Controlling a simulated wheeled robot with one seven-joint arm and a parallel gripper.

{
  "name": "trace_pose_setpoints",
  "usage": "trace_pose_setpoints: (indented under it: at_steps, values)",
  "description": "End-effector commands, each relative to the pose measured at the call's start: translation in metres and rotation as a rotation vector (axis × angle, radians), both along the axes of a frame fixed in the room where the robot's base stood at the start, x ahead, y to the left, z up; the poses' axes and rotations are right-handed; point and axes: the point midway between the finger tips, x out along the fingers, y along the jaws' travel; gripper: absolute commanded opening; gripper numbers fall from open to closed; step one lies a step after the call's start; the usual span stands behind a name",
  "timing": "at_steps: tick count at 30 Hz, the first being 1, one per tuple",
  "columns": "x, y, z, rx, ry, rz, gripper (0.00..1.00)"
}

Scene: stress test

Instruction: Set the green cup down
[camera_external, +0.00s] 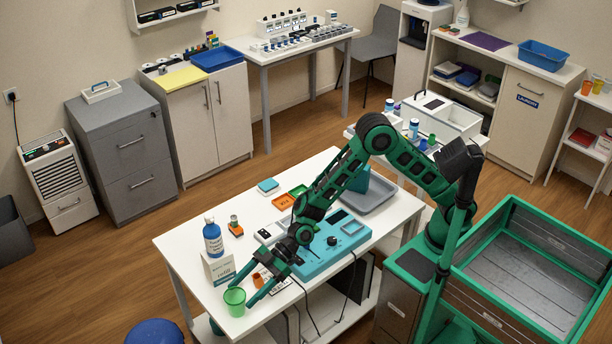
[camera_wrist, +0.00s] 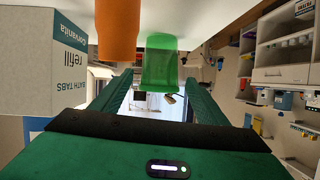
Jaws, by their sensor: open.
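The green cup (camera_external: 235,302) stands upright on the white table (camera_external: 190,262), close to its near left edge. My gripper (camera_external: 246,288) is low over the table, reaching toward the cup, with its fingers open. In the wrist view, which is upside down, the green cup (camera_wrist: 161,62) shows straight ahead, lined up with the gap between the fingertips (camera_wrist: 158,80). The fingers are apart and not closed on it. I cannot tell how far the cup lies between the tips.
An orange cup (camera_wrist: 117,30) is close beside the green one. A teal device (camera_external: 330,245) sits under my arm. The table's left edge is near the cup.

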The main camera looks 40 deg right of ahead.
Motion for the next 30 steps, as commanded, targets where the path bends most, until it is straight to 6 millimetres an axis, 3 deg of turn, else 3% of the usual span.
trace_pose_setpoints:
  at_steps: [3, 9, 30]
  values:
    - [0.001, -0.018, 0.008, 0.000, -0.001, -0.002, 0.68]
    - [0.001, -0.033, 0.013, 0.000, 0.000, -0.001, 0.68]
    - [0.005, -0.038, 0.016, -0.004, -0.002, -0.007, 0.68]
